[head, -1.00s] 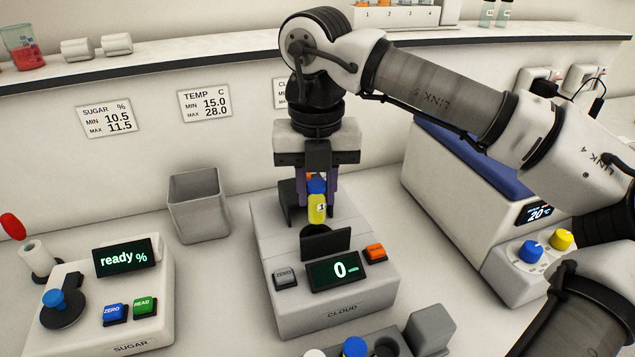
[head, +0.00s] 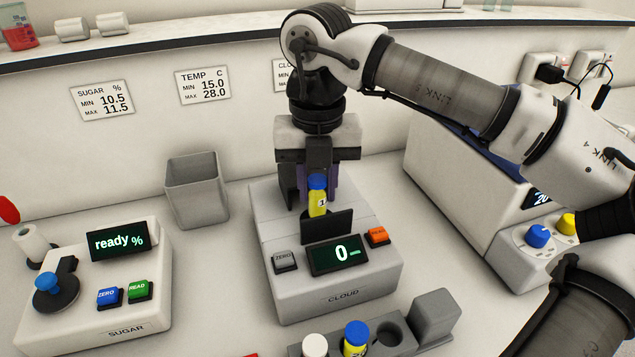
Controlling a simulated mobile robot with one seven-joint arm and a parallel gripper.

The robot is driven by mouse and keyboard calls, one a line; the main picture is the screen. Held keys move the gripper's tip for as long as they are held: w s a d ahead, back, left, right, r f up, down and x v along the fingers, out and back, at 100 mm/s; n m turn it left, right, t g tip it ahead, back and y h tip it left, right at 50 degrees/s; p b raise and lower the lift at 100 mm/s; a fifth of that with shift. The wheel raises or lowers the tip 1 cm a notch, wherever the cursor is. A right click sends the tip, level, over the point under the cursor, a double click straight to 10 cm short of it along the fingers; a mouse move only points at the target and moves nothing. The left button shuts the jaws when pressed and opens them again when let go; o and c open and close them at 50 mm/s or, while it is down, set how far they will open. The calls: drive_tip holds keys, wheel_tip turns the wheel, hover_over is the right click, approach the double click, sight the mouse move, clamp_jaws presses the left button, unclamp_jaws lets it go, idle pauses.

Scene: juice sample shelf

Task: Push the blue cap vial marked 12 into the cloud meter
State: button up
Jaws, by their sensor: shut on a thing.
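The vial (head: 318,203) has a blue cap, yellow contents and a white label on which a 1 shows; the rest of the number is not legible. My gripper (head: 318,192) points down with its purple fingers on both sides of the vial and is shut on it. The vial is upright over the cloud meter (head: 343,296), behind the meter's upright black plate (head: 326,228). The plate hides its lower end, so I cannot tell how deep it sits. The meter's display (head: 340,255) reads 0.
A rack (head: 385,345) in front holds a white-capped vial (head: 315,346) and another blue-capped vial (head: 356,338). The sugar meter (head: 95,315) stands left, a grey bin (head: 196,190) behind it. A white unit with knobs (head: 470,195) stands right.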

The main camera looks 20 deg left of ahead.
sight(318, 208)
drive_tip(key=shift+f+b, duration=2.05)
drive_tip(key=shift+f, duration=0.35)
idle(0.8)
drive_tip(key=o, duration=1.1)
drive_tip(key=shift+s+a+f, duration=0.1)
drive_tip(key=shift+c, duration=0.2)
